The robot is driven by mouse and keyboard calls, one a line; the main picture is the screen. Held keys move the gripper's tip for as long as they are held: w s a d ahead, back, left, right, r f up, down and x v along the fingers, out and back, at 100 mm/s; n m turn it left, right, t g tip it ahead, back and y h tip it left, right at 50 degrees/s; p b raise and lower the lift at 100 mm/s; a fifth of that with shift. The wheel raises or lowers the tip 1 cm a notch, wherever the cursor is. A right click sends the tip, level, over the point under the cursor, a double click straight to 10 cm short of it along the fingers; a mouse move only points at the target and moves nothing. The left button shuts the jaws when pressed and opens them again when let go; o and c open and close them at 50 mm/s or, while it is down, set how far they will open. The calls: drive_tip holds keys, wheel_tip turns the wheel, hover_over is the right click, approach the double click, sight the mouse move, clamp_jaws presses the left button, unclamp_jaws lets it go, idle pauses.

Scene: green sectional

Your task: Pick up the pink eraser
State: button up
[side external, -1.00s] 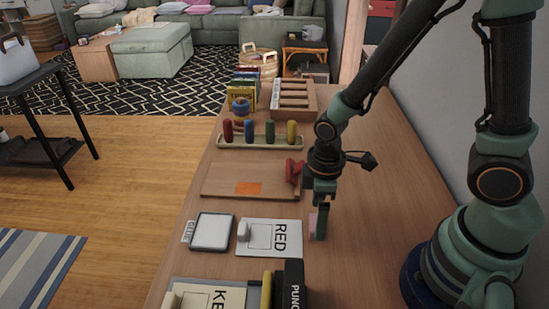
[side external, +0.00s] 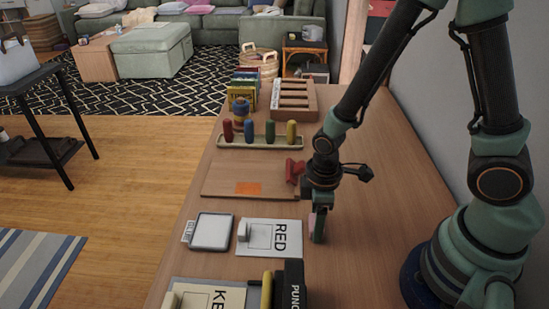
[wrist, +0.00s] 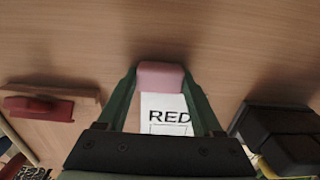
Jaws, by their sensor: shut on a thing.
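The pink eraser (wrist: 160,76) sits between the two green fingers of my gripper (wrist: 160,85) in the wrist view. My gripper is shut on it. In the side view my gripper (side external: 317,228) points down at the table just right of the card marked RED, and a sliver of the pink eraser (side external: 311,224) shows at its left edge. The fingers hide most of the eraser there. I cannot tell whether the eraser touches the table.
The RED card (side external: 270,237) lies beside my gripper, with a grey-framed tray (side external: 211,232) to its left. A black punch box (side external: 293,284) stands in front. A red object (side external: 294,171) lies on a wooden board (side external: 222,181) behind. The table right of my gripper is clear.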

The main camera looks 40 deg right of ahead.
drive_tip(key=shift+r, duration=0.1)
wheel_tip(320, 180, up, 20)
idle(0.6)
